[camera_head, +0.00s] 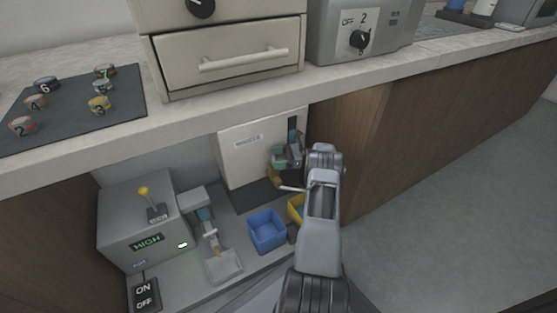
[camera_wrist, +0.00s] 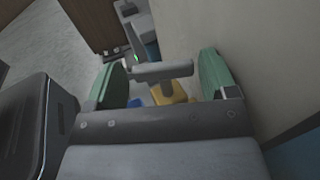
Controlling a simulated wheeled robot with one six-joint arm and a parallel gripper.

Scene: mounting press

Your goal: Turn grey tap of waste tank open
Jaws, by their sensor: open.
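The waste tank (camera_head: 246,158) is a pale box with a label, standing under the counter in the head view. My gripper (camera_head: 283,159) is at the right part of its front. In the wrist view my gripper (camera_wrist: 161,78) is open, with a green pad on each side. A grey T-shaped bar, which looks like the tap (camera_wrist: 160,71), lies between the pads, with a gap visible at least on the right. Contact on the left cannot be told. In the head view the tap is mostly hidden by my gripper.
A blue bin (camera_head: 267,232) and a partly hidden yellow bin (camera_head: 295,206) stand below the tank. A grey machine (camera_head: 134,215) with a yellow-knobbed lever and HIGH display is at left. The counter edge (camera_head: 200,112) runs above. A wooden panel (camera_head: 345,140) stands right of the tank.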

